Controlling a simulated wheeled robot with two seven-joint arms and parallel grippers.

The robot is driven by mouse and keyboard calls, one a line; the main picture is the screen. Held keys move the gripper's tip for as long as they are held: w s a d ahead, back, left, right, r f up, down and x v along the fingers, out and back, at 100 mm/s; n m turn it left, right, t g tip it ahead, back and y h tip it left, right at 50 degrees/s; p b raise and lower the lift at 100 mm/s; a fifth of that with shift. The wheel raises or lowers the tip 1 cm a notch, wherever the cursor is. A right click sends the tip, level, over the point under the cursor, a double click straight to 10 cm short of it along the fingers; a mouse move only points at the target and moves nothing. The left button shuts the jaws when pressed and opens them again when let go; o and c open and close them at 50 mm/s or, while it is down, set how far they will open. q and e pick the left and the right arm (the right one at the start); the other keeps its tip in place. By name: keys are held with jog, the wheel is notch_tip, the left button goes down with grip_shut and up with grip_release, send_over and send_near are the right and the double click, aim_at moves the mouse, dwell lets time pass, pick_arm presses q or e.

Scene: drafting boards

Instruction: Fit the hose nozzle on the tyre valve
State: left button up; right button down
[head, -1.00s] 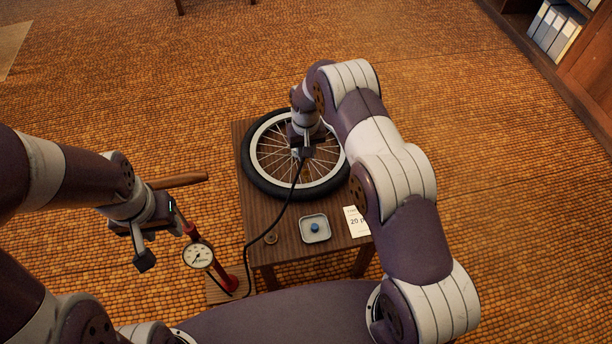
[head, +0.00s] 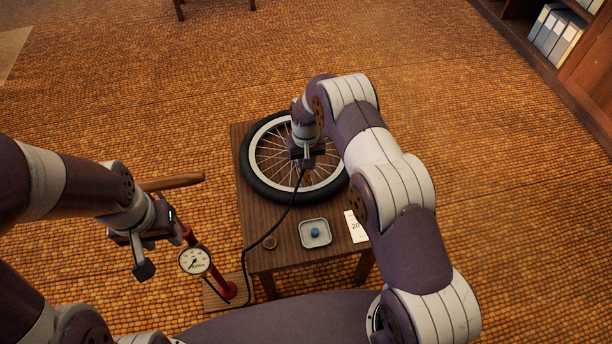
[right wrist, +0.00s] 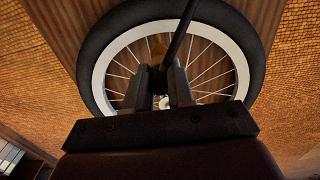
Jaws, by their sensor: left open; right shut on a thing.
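The bicycle wheel (head: 248,172), with a black tyre and pale rim, lies flat on a small wooden table. My right gripper (head: 306,163) is over the wheel, shut on the end of the black hose (head: 281,222). In the right wrist view the hose (right wrist: 181,35) runs up from between the fingers (right wrist: 163,85). The nozzle is mostly hidden by the fingers, and I cannot make out the tyre valve. My left gripper (head: 162,250) is open and empty, left of the table beside the pump's gauge (head: 194,262).
The red pump (head: 229,289) stands left of the table (head: 290,258), its wooden handle (head: 172,182) behind my left gripper. On the table's near part are a grey tray (head: 303,242) with a blue piece (head: 315,232), a small round brass-coloured piece (head: 270,242) and a white card (head: 354,226).

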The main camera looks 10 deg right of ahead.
jog(key=shift+f+b, duration=0.8)
jog(key=shift+f, duration=0.3)
jog(key=c, duration=0.9)
grip_release()
notch_tip(320, 180, up, 13)
jog(key=shift+f+p, duration=0.1)
jog(key=shift+p, duration=0.95)
jog(key=shift+f, duration=0.25)
jog(key=s+d+r, duration=0.1)
jog(key=s+r, duration=0.3)
jog(key=s, duration=0.5)
jog(key=s+d+r, duration=0.2)
jog(key=s+r, duration=0.1)
jog(key=s, duration=0.6)
jog(key=s+d+r, duration=0.1)
jog(key=s+r, duration=0.3)
jog(key=s, duration=0.5)
notch_tip(320, 180, up, 20)
jog(key=t+p, duration=0.1)
jog(key=p, duration=1.7)
jog(key=shift+w+f, duration=0.2)
jog(key=shift+w, duration=0.2)
